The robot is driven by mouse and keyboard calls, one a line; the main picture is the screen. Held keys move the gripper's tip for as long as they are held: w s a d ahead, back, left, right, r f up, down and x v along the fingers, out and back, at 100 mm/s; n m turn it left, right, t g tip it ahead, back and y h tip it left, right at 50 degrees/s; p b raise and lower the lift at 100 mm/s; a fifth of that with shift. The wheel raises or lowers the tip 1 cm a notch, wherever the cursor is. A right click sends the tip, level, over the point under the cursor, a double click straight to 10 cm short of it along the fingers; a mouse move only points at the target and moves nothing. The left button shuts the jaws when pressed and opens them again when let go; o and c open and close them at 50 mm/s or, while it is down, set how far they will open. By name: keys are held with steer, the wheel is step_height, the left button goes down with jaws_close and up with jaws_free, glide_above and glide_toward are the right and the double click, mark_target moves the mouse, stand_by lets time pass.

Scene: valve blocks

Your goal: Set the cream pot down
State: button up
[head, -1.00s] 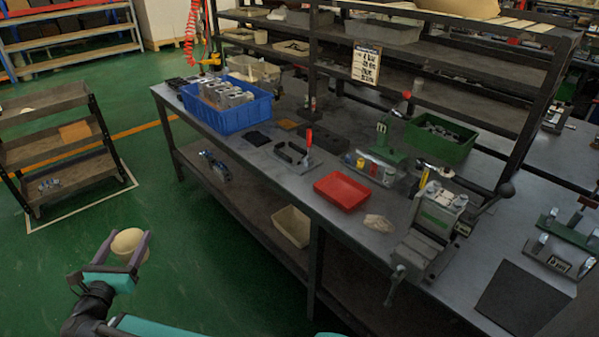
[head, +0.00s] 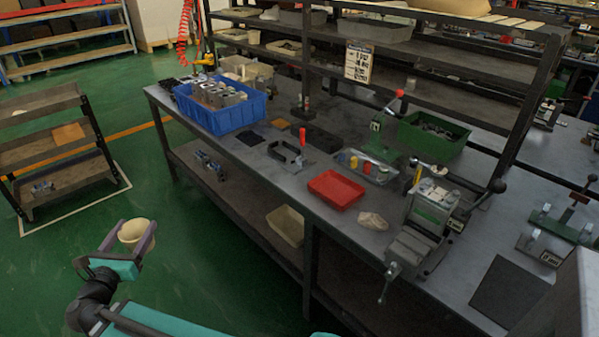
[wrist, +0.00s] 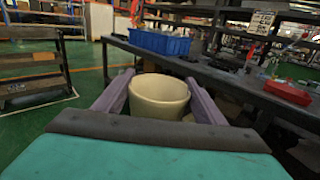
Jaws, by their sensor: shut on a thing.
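The cream pot (head: 133,231) is held between the two purple fingers of my gripper (head: 136,238), at the lower left of the head view. My gripper is shut on it, out over the green floor and to the left of the workbench. In the wrist view the pot (wrist: 159,96) sits upright between the fingers with its open rim up, and it looks empty. The grey workbench top (head: 252,165) lies ahead and to the right, apart from the pot.
On the bench stand a blue bin (head: 236,110) of metal blocks, a red tray (head: 335,190), a green bin (head: 432,135) and a vise (head: 432,220). A crumpled cloth (head: 373,221) lies near the front edge. A shelf rack (head: 55,145) stands left.

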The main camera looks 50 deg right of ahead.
steer(key=s+d+m+g+h+b, duration=0.1)
steer(key=d+m+g+h, duration=0.2)
steer(key=d, duration=1.3)
steer(key=s+d+r+m+g+b, duration=0.1)
steer(key=s+d+m+g, duration=0.1)
steer(key=s+d, duration=0.4)
steer(key=s+d+m+g+b, duration=0.1)
steer(key=s+d+g, duration=0.4)
steer(key=d, duration=1.2)
steer(key=s+d+r+m+g, duration=0.1)
steer(key=s+d+m+g, duration=0.2)
steer(key=s+d, duration=0.6)
steer(key=d, duration=0.3)
steer(key=shift+d+r+b, duration=0.15)
steer(key=shift+r+b, duration=0.2)
steer(key=shift+b, duration=0.05)
steer(key=shift+d, duration=0.1)
steer(key=d+f+p, duration=0.1)
steer(key=d, duration=1.3)
steer(key=shift+s+d+f+p, duration=0.2)
steer(key=shift+s+p, duration=0.1)
steer(key=shift+s, duration=0.15)
